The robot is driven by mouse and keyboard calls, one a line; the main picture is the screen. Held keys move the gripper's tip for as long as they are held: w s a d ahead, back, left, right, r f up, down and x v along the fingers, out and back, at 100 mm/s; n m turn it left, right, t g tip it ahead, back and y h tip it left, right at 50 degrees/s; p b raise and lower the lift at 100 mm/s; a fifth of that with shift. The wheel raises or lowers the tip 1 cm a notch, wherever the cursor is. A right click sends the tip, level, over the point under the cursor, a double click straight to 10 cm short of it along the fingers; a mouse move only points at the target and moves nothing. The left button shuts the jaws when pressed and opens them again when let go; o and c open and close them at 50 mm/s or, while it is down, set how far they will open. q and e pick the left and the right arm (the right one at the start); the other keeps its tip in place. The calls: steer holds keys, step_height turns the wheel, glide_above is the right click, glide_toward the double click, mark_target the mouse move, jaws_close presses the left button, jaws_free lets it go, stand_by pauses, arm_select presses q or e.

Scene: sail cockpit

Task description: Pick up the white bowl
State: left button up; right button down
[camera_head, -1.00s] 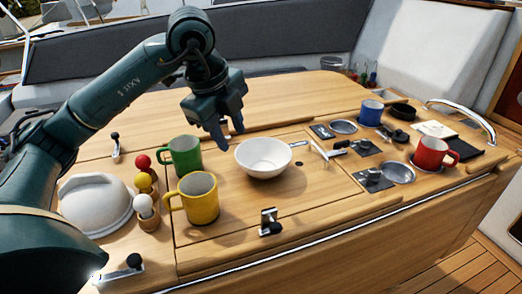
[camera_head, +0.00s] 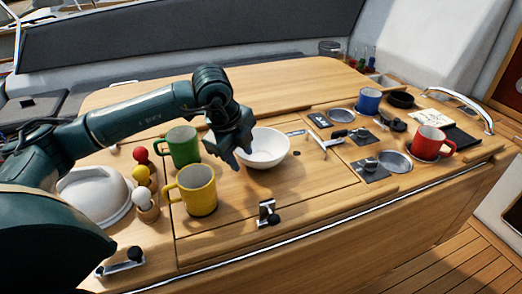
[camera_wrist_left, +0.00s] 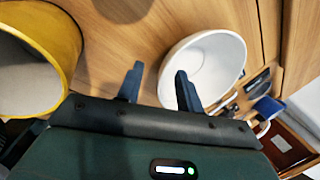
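The white bowl (camera_head: 266,149) stands upright and empty on the wooden table, right of the green and yellow mugs. My left gripper (camera_head: 240,160) is low at the bowl's left side and covers part of its left edge. My right gripper is not in view.
The yellow mug (camera_head: 197,190) and green mug (camera_head: 180,147) stand close to the left gripper. A black-and-metal latch (camera_head: 268,213) is in front of the bowl. A hammer-like tool (camera_head: 322,143) lies right of it. Blue (camera_head: 368,101) and red (camera_head: 431,143) mugs stand farther right.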

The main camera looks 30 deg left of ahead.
arm_select(q)
steer(key=shift+x, duration=0.85)
steer(key=shift+c, duration=0.3)
jaws_close()
